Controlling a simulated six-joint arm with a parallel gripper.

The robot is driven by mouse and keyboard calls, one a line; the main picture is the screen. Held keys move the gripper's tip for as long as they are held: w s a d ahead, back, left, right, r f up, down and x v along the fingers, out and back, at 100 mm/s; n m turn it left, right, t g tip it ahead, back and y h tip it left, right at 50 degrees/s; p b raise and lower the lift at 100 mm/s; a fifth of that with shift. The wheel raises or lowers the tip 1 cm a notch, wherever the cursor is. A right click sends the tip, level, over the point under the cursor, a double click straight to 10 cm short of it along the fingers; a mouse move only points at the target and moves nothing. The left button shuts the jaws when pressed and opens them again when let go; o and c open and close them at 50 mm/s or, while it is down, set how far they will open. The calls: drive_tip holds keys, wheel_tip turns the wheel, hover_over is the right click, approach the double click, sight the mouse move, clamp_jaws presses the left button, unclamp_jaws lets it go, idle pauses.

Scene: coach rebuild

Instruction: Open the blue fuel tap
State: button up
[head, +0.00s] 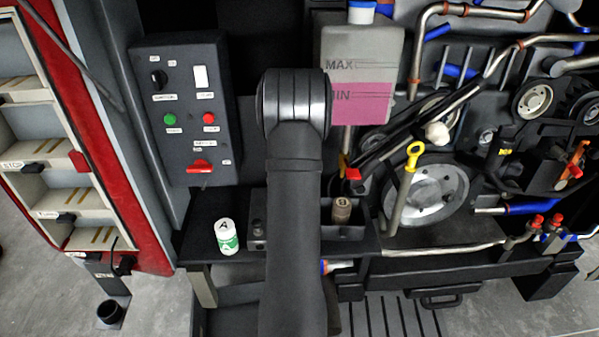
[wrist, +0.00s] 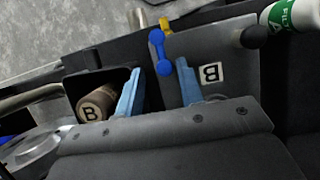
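The blue fuel tap (wrist: 158,48) shows in the wrist view as a small blue lever with rounded ends, beside a yellow part (wrist: 166,24) and a metal pipe stub. My gripper (wrist: 160,68) has two light blue fingers spread apart with nothing held between them. The near end of the lever appears between the fingertips in the picture; I cannot tell whether they touch it or how far below it lies. In the head view my arm hides the gripper and most of this area.
A brown cylinder marked B (wrist: 97,104) sits in a dark bin left of the fingers. A white and green can (head: 228,237) stands on the shelf left of my arm. A switch panel (head: 186,110) stands at left, and pipes and pulleys crowd the right.

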drive_tip(key=v, duration=1)
drive_tip(key=shift+w+r, duration=0.2)
drive_tip(key=shift+r, duration=0.1)
drive_tip(key=shift+f, duration=0.1)
drive_tip(key=x, duration=1.7)
drive_tip(key=shift+s+f, duration=0.1)
drive_tip(key=shift+s, duration=0.1)
